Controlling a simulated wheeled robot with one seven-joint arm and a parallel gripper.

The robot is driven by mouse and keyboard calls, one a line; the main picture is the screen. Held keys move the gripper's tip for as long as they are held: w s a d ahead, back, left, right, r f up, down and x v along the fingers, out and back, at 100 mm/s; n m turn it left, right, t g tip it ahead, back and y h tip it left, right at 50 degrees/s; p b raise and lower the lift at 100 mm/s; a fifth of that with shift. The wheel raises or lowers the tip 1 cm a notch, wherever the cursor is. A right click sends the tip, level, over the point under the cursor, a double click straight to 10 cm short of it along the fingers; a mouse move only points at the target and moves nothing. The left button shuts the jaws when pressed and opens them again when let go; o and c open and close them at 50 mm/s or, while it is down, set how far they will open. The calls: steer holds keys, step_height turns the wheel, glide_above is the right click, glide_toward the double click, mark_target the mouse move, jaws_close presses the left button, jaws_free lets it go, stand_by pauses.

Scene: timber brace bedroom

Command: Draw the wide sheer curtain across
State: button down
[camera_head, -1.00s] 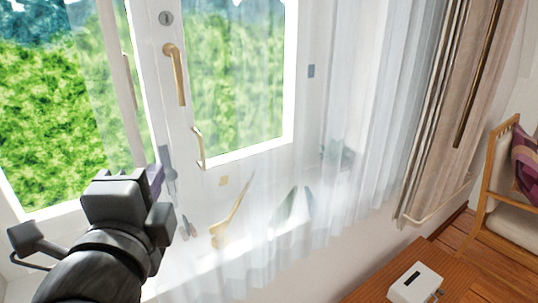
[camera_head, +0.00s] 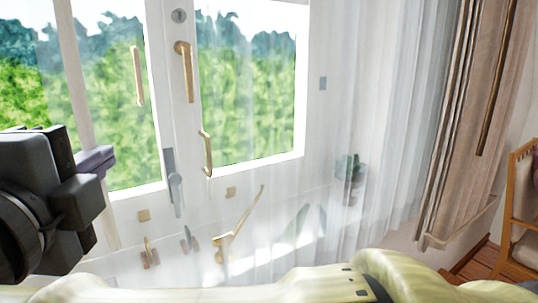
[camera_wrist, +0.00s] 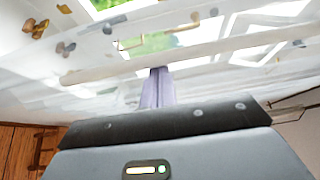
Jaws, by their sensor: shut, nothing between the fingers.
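The wide sheer curtain (camera_head: 385,130) hangs in soft folds at the right of the glazed door, and a thin see-through veil of it spreads left over the door. In the wrist view the white sheer cloth (camera_wrist: 80,70) spans the upper part. My gripper (camera_head: 97,160) is at the left edge of the head view, in front of the glass. Its lilac fingers are shut together and empty. In the wrist view the fingertips (camera_wrist: 157,75) point towards the cloth and a long pale bar (camera_wrist: 215,47). I cannot tell whether they touch either.
The white glazed door (camera_head: 180,120) has a brass lever handle (camera_head: 187,75) and further brass pulls. Small items (camera_head: 225,240) show behind the sheer cloth low down. A heavy beige drape (camera_head: 465,130) hangs at the right, with a wooden chair (camera_head: 522,205) beyond it.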

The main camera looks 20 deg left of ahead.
steer(key=shift+s, duration=0.1)
steer(key=v, duration=0.7)
stand_by(0.4)
stand_by(0.3)
